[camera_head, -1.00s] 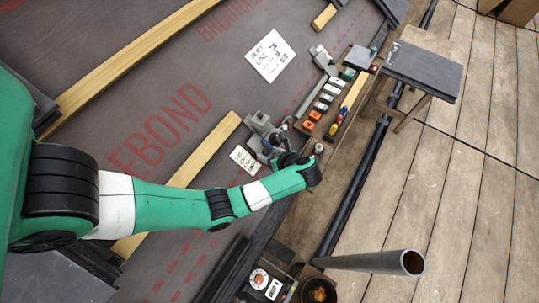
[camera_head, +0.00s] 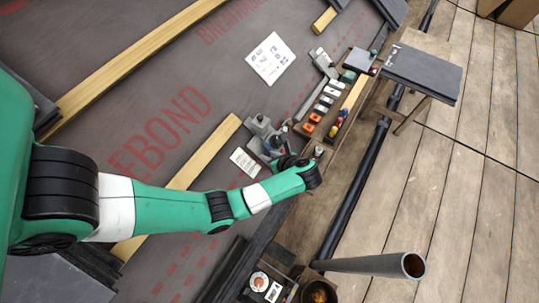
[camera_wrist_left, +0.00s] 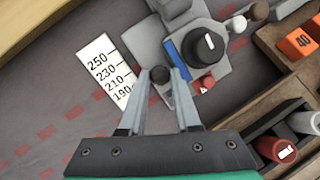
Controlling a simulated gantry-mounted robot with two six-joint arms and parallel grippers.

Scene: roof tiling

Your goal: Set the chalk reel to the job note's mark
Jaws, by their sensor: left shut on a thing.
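The chalk reel (camera_head: 262,128) is a grey device lying on the dark roof underlay. In the left wrist view its body (camera_wrist_left: 188,18) carries a blue strip and a black dial (camera_wrist_left: 207,44) with a white mark. A white scale card (camera_wrist_left: 104,70) beside it reads 250, 230, 210, 190 downward. In the head view my left gripper (camera_head: 284,155) partly hides the reel. The job note (camera_head: 270,58) is a white sheet; its writing is too small to read.
A wooden tray (camera_head: 335,125) right of the reel holds several coloured blocks, one orange block (camera_wrist_left: 298,43) marked 40. A timber batten (camera_head: 205,152) lies left of the reel. A slate-topped stand (camera_head: 422,72) and a dark pipe (camera_head: 358,190) are farther right.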

